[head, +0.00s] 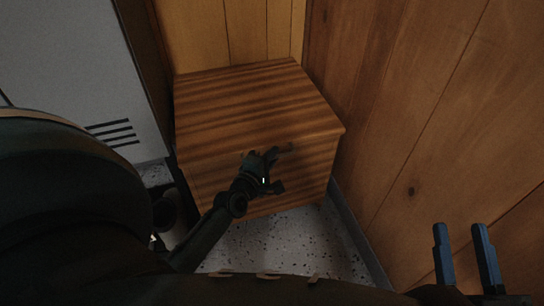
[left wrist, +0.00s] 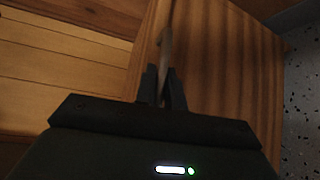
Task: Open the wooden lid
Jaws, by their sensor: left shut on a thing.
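The wooden lid (head: 250,95) is the striped brown top of a wooden box (head: 308,170) in the corner. It looks flat and closed on the box. In the left wrist view my left gripper (left wrist: 165,88) is shut on a thin upright strip, which seems to be the lid's handle (left wrist: 167,45). Its exact shape is dark and partly hidden by the fingers. My right gripper (head: 463,245) is open and empty at the lower right, away from the box.
A wood-panelled wall (head: 410,110) stands close on the box's right, and another (head: 215,30) is behind it. A grey cabinet (head: 70,60) with vent slots stands at the left. Speckled floor (head: 285,240) is clear in front of the box.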

